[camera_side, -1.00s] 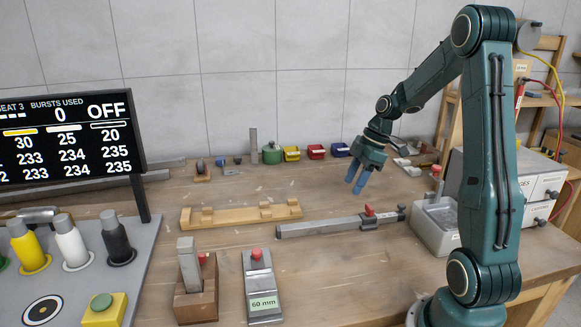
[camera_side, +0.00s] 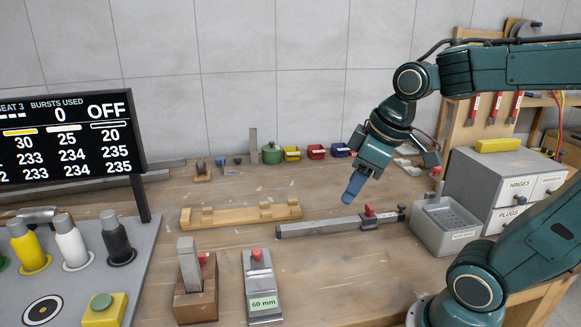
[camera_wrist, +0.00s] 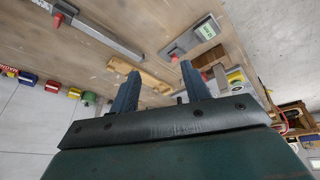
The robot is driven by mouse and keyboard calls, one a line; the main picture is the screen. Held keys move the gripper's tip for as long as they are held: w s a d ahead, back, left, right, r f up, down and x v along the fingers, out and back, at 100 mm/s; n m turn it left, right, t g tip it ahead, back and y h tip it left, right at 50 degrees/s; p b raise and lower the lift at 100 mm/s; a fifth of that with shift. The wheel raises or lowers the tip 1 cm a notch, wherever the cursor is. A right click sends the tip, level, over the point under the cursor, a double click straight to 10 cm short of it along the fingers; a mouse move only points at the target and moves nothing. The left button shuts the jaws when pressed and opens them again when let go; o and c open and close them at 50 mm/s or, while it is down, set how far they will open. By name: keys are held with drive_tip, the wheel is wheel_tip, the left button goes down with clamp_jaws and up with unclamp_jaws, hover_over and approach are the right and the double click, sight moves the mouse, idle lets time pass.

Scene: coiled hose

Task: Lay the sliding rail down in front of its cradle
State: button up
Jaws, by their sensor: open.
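The sliding rail (camera_side: 318,227) is a long grey bar with a red knob and a dark end piece at its right. It lies flat on the bench, in front of and to the right of the wooden cradle (camera_side: 235,216). The cradle is empty. My gripper (camera_side: 352,190) is open and empty, tilted in the air above the rail near its red knob, apart from it. In the wrist view, the two blue fingers (camera_wrist: 160,88) stand apart with nothing between them. The rail (camera_wrist: 105,38) also shows there at the upper left, and the cradle (camera_wrist: 148,78) partly behind the fingers.
A grey block marked 60 mm (camera_side: 260,285) and a wooden block holder (camera_side: 196,300) stand in front. A grey tray (camera_side: 445,233) and drawer cabinet (camera_side: 490,180) stand at right. Small coloured bins (camera_side: 316,152) line the back. Bare bench lies around the rail.

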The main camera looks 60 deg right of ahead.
drive_tip(key=s+a+m+t, duration=0.1)
drive_tip(key=s+a+m, duration=0.1)
drive_tip(key=s, duration=0.3)
drive_tip(key=shift+s+a, duration=0.3)
drive_tip(key=shift+a, duration=0.15)
drive_tip(key=shift+r, duration=0.1)
idle(0.9)
